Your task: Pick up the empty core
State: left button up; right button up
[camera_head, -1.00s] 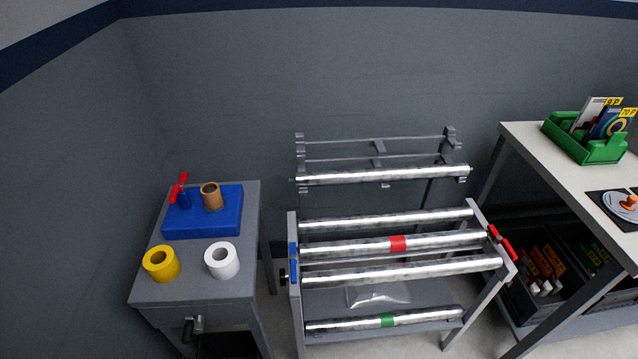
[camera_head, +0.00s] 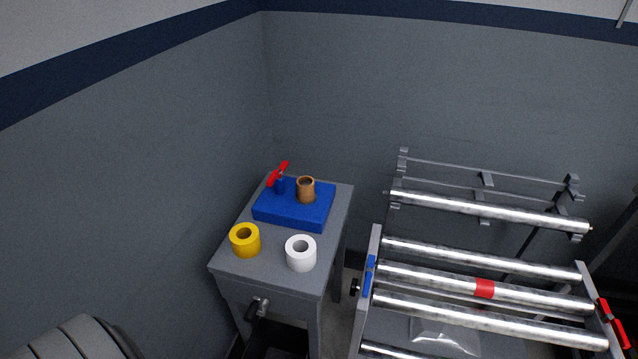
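A brown cardboard-coloured core (camera_head: 306,188) stands upright on a blue block (camera_head: 290,213) on the small grey table. Its top is open and hollow. A red-handled blue fitting (camera_head: 279,177) stands on the block just left of it. Neither of my grippers shows in the head view, so I cannot see whether they are open or shut.
A yellow roll (camera_head: 245,240) and a white roll (camera_head: 301,253) stand at the front of the grey table (camera_head: 262,271). A rounded grey object (camera_head: 80,340) shows at the bottom left.

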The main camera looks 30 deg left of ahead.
aim_at(305, 193)
jog(key=u, duration=0.05)
jog(key=k, duration=0.65)
jog(key=z, duration=0.7)
jog(key=i, duration=1)
jog(key=u, duration=0.55)
jog(key=i, duration=0.5)
jog(key=u, duration=0.6)
